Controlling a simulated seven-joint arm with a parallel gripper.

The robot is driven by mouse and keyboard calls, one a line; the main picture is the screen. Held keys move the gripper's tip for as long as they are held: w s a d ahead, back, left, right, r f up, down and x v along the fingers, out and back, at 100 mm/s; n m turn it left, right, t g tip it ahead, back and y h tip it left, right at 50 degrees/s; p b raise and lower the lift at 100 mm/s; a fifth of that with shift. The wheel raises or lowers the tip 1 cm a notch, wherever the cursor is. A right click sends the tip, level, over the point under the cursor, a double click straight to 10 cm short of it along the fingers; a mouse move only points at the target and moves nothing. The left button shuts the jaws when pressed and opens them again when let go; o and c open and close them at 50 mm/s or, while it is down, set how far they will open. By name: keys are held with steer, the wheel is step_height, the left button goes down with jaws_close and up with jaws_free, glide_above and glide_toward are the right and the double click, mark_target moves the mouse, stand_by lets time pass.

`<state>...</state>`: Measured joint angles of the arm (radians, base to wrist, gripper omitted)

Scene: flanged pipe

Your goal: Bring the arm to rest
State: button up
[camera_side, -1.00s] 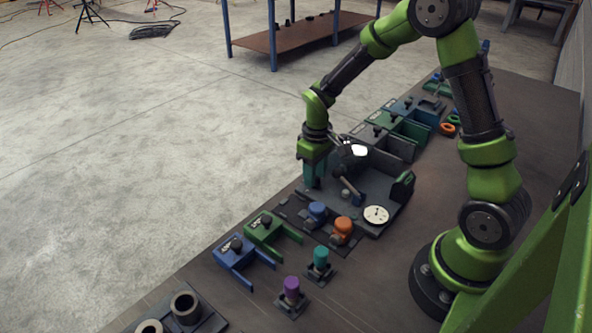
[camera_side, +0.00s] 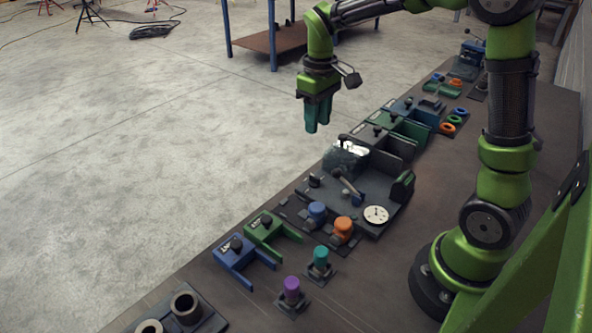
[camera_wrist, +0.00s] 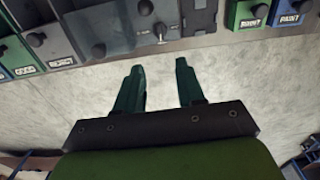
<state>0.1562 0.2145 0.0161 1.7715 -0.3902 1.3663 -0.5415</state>
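My gripper (camera_side: 318,125) hangs in the air with its teal fingers pointing down. In the side view it appears over the floor beyond the bench's far edge, above and apart from the grey central fixture (camera_side: 335,198). In the wrist view my gripper (camera_wrist: 158,75) has its two fingers well apart, with only bare floor visible between them. It holds nothing. A shiny grey and white block (camera_side: 346,158) sits at the back of the fixture. A small lever handle (camera_side: 347,184) stands near its middle.
The bench (camera_side: 380,270) carries blue and orange knobs, a white dial (camera_side: 376,215), a green bracket (camera_side: 268,231), a blue bracket (camera_side: 236,253), a purple peg (camera_side: 291,287) and a teal peg (camera_side: 320,258). Open bins (camera_side: 402,132) and coloured rings stand farther back. The air around my gripper is clear.

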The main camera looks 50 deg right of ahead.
steer(key=shift+r, duration=0.7)
steer(key=s+a+r+m+t+y, duration=0.1)
steer(key=s+a+r+m+t, duration=0.1)
steer(key=s, duration=0.5)
steer(key=s+a+r+m+t+y, duration=0.1)
steer(key=s+a+r+m+t, duration=0.1)
steer(key=s+a+t, duration=0.3)
steer(key=s+a, duration=0.1)
steer(key=s, duration=0.1)
steer(key=shift+s+a+r, duration=0.4)
